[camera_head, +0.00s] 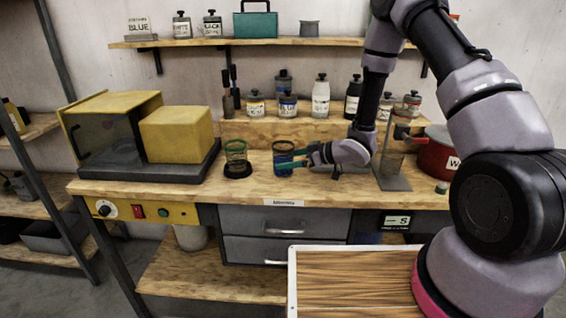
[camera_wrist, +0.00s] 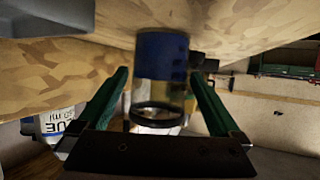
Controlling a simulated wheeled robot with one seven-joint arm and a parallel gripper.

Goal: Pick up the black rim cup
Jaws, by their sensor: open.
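The black rim cup (camera_head: 283,170) stands upright on the workbench, with a dark ring at its top and a blue lower part. In the wrist view the cup (camera_wrist: 162,55) appears upside down, blue part above and black rim below. My gripper (camera_head: 287,159) is open, its green fingers reaching to the cup from the right. In the wrist view my gripper (camera_wrist: 159,73) has one finger on each side of the cup, with a visible gap to each. Part of the cup is hidden behind the fingers in the head view.
A yellow machine (camera_head: 150,135) is further left. Several bottles stand on a raised shelf (camera_head: 300,125) behind. A metal stand (camera_head: 392,182) and red pot (camera_head: 437,155) are to the right.

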